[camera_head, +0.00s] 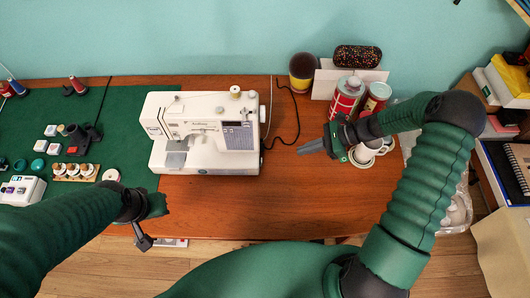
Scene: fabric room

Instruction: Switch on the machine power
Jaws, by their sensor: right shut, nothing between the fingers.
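A white sewing machine (208,130) stands upright on the wooden table, left of centre. It has a blue-grey panel on its right half and a handwheel (262,114) on its right side. A black cord (297,118) runs from its lower right side towards the back. I cannot make out a power switch. My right gripper (302,149) is shut and empty, pointing left, a short gap to the right of the machine. My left gripper (145,242) hangs near the table's front edge, below and left of the machine; its fingers are too small to read.
A green mat (95,105) with spools and small items covers the left. The table (240,205) before the machine is clear.

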